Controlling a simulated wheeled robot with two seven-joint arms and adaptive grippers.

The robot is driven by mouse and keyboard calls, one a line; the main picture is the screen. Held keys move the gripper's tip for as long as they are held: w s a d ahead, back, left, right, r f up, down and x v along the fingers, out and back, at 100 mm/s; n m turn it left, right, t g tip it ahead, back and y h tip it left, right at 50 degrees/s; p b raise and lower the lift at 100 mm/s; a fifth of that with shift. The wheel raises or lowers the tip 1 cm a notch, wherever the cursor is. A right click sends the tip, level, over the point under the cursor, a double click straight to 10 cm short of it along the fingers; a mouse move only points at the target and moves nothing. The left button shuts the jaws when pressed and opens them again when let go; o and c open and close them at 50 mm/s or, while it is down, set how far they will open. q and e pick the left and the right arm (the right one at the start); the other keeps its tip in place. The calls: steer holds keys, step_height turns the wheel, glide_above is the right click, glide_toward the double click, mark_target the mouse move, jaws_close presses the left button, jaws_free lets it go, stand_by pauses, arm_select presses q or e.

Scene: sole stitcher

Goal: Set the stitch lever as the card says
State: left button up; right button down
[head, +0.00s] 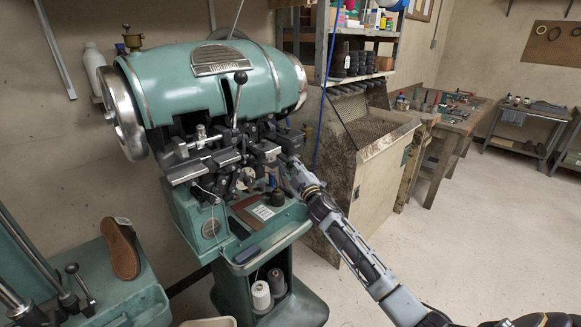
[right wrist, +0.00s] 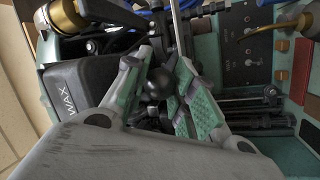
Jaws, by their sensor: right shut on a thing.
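My right gripper (head: 292,172) reaches the front right of the green stitching machine (head: 180,82). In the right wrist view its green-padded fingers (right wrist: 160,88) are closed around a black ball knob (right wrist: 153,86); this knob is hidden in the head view. Another lever with a black ball knob (head: 240,77) stands upright on the machine's front. A small white card (head: 262,212) lies on the machine's shelf beside a brown board (head: 243,209); its writing is too small to read. My left gripper is not in view.
A black box marked WAX (right wrist: 85,95) sits left of the fingers. A brown sole (head: 122,250) stands on a green unit at the left. Open floor (head: 470,250) lies to the right.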

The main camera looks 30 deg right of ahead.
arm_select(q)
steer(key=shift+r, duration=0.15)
arm_select(e)
steer(key=shift+d, duration=0.15)
steer(key=shift+w+d+n+y+p, duration=0.1)
steer(key=shift+d+n+y+p, duration=0.3)
steer(key=shift+y, duration=0.3)
steer(key=shift+w+d+n+g+y+p, duration=0.15)
steer(key=shift+w+d+n+g+y, duration=0.1)
steer(key=shift+d+n+y, duration=0.55)
steer(key=shift+w+d+n+g+y+p, duration=0.1)
steer(key=shift+w+d+n+g+y, duration=0.15)
steer(key=shift+d+y, duration=0.6)
steer(key=shift+w+d+n+g+y+p, duration=0.25)
steer(key=shift+d+n+y, duration=0.3)
steer(key=shift+y, duration=0.6)
steer(key=c, duration=1.6)
jaws_free()
steer(key=o, duration=0.5)
steer(key=shift+w, duration=0.1)
steer(key=shift+c, duration=0.2)
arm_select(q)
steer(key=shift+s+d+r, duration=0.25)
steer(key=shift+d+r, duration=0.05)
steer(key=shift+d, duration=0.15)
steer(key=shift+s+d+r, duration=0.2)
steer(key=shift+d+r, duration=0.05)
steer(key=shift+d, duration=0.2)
